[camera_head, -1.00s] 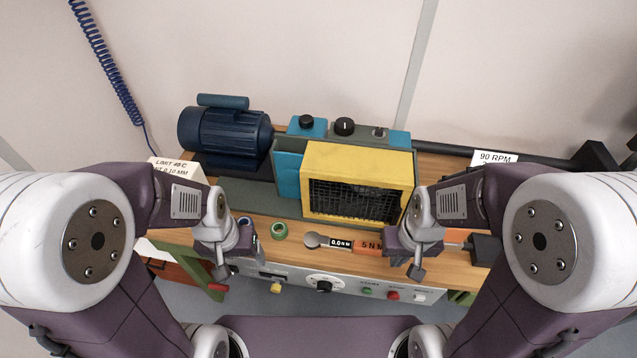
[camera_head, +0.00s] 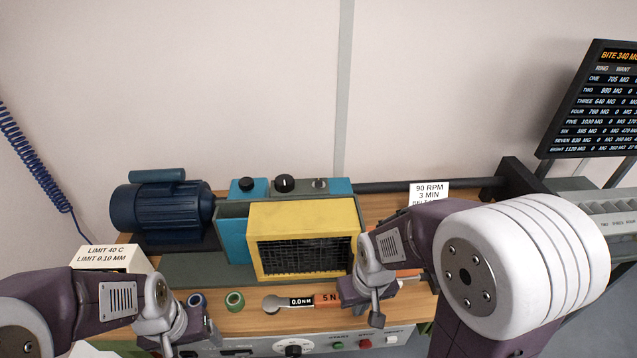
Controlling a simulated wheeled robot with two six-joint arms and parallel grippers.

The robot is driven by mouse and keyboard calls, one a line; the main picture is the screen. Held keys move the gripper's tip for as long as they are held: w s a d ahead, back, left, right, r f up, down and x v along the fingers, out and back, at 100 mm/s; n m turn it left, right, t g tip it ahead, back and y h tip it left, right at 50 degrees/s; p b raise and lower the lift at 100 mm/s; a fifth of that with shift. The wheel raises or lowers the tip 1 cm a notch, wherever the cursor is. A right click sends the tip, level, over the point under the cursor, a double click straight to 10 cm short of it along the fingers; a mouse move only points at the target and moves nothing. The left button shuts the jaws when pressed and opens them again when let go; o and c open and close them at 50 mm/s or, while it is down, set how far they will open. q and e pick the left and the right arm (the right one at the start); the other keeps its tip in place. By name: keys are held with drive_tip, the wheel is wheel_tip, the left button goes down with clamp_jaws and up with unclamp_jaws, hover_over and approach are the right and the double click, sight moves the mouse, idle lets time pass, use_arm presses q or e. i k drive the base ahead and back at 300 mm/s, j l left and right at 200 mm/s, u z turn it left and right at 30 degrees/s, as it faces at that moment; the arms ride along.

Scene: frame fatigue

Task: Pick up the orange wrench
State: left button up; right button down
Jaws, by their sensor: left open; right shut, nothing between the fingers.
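The orange wrench (camera_head: 328,298) lies on the wooden bench top in front of the yellow guard. It has a round grey head (camera_head: 272,303), a black "0.0 NM" display and an orange handle marked "5 N". My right gripper (camera_head: 377,312) is shut and empty at the handle's right part, hiding some of it; whether they touch I cannot tell. My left gripper (camera_head: 168,345) is open at the bench's front left, well left of the wrench head.
A yellow guard (camera_head: 305,213) with dark mesh stands behind the wrench. A green ring (camera_head: 235,301) and a blue ring (camera_head: 196,300) lie left of the wrench head. A blue motor (camera_head: 160,212) is at the back left. Knobs and buttons line the front panel (camera_head: 262,346).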

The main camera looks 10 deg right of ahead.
sight(329, 301)
drive_tip(key=i+l+u, duration=0.15)
drive_tip(key=u, duration=0.2)
drive_tip(key=l+u, duration=0.4)
drive_tip(key=i+j, duration=0.05)
